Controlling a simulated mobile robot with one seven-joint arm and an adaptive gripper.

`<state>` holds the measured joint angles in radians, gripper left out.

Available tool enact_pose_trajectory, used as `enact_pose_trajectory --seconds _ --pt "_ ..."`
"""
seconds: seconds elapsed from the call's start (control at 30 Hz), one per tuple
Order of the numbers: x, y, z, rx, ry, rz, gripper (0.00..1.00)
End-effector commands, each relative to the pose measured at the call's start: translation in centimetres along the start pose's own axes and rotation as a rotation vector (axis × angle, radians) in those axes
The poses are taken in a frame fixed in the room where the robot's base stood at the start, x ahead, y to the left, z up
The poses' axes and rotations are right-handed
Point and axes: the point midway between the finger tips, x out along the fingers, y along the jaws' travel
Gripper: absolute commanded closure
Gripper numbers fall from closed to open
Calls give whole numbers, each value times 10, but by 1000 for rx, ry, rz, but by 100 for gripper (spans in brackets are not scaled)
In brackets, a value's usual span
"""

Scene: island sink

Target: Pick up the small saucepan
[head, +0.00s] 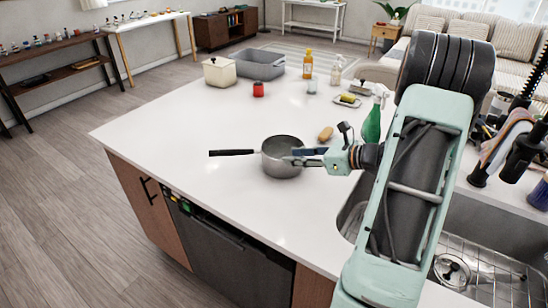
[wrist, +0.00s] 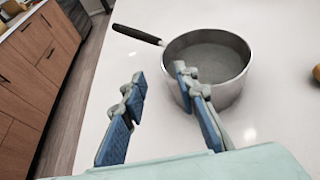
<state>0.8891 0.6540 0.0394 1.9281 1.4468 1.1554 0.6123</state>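The small saucepan (head: 283,170) is a grey metal pan standing upright on the white island top. Its black handle (head: 231,153) points left in the head view. In the wrist view the saucepan (wrist: 228,85) is ahead and right of centre, its handle (wrist: 137,34) reaching up-left. My gripper (head: 297,156) is at the pan's right side in the head view, its fingers overlapping the rim. In the wrist view my gripper (wrist: 160,74) is open with nothing between its fingers. The right finger overlaps the pan's near wall; I cannot tell whether it touches. The left finger is over bare counter.
A brown oval item (head: 325,133) lies close behind my gripper. The sink (head: 480,270) is at the lower right. Counter left of the pan is clear.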

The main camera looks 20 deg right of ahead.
Motion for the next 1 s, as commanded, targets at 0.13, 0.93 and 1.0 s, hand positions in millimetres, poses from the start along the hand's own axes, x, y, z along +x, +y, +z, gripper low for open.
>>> enact_pose_trajectory --seconds 0.13,0.93,1.0 --pt "25 2 1 -1 1 6 72" --pt "98 -4 -5 -4 3 2 72" --pt "98 -4 -5 -4 3 2 72"
